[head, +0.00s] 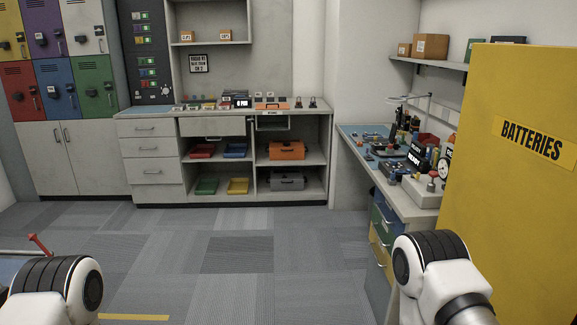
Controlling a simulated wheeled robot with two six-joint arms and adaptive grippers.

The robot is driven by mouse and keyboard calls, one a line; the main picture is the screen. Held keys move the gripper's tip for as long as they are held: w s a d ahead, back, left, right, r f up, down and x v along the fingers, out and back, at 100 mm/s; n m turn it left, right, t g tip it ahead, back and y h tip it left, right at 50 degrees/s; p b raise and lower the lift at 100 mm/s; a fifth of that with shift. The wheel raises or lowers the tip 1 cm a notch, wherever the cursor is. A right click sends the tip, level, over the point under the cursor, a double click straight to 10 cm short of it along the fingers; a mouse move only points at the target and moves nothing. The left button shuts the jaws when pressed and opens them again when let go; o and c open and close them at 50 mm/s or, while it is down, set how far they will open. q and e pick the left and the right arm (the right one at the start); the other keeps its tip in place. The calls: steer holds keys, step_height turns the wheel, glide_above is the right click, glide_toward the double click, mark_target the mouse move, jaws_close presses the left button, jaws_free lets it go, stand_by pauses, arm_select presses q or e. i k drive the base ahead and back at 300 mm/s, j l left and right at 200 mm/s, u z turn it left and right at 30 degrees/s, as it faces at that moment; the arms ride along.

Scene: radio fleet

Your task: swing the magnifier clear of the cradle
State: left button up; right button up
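A thin pale arm on a post (428,106) stands over the right-hand workbench and looks like the magnifier's arm. It is small and far off, so I cannot make out its lens. Dark upright items (400,122) stand close to it; I cannot tell whether one of them is the cradle, or whether the magnifier is over it. Only links of my two arms show at the bottom left and bottom right. Both grippers are out of the picture.
The right workbench (352,133) is crowded with small parts and has drawers below. A tall yellow BATTERIES cabinet (490,210) stands at its near end. A shelf (432,63) with boxes hangs above. A long counter (325,110) lines the back wall. The carpet floor (235,255) between is clear.

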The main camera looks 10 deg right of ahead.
mark_target(412, 97)
steer(key=i+j+z, duration=0.1)
steer(key=i+z, duration=0.15)
steer(key=i, duration=0.35)
steer(key=i+j+z, duration=0.2)
steer(key=i, duration=0.35)
steer(key=i+j+z, duration=0.25)
steer(key=i, duration=0.3)
steer(key=i+j+z, duration=0.2)
steer(key=i+j, duration=0.2)
steer(key=i, duration=0.15)
steer(key=i+j+z, duration=0.8)
steer(key=j+z, duration=0.2)
